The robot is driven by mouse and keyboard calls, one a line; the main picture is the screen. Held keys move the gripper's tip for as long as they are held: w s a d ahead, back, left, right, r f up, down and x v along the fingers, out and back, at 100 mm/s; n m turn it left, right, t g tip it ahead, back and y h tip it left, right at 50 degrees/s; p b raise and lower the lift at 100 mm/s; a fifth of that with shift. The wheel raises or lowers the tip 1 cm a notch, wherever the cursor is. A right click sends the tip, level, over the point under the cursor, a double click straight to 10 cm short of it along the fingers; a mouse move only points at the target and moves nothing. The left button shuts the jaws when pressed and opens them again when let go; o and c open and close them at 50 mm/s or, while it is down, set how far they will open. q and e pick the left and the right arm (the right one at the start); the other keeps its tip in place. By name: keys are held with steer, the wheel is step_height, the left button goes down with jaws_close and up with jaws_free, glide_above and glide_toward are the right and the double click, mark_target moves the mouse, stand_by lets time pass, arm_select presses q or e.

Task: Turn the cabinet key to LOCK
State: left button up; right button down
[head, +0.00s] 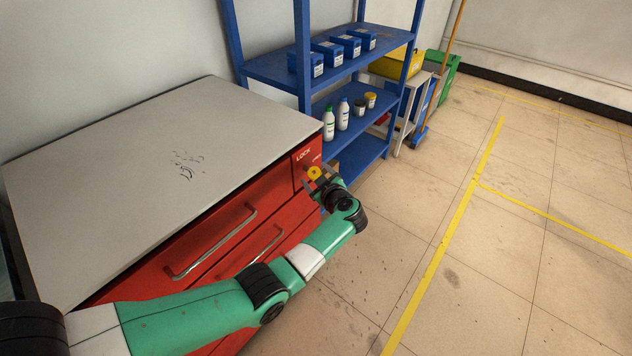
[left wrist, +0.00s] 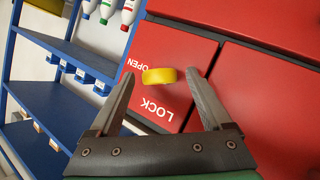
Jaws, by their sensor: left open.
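The red cabinet (head: 215,242) with a grey top stands at the left in the head view. Its yellow key (head: 314,173) is on the front panel near the right corner, by the word LOCK. In the left wrist view the yellow key (left wrist: 159,76) lies between the printed words OPEN and LOCK. My left gripper (head: 318,178) is at the key in the head view. In the left wrist view its two fingers (left wrist: 160,82) are open, one on each side of the key, with gaps visible. My right gripper does not show.
A blue shelf (head: 282,72) with blue boxes and several bottles stands just beyond the cabinet. A broom, a small table and a green bin are farther back. The tiled floor at the right is clear.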

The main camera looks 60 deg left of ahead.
arm_select(q)
steer(key=shift+a, duration=0.25)
steer(key=shift+c, duration=0.3)
jaws_close()
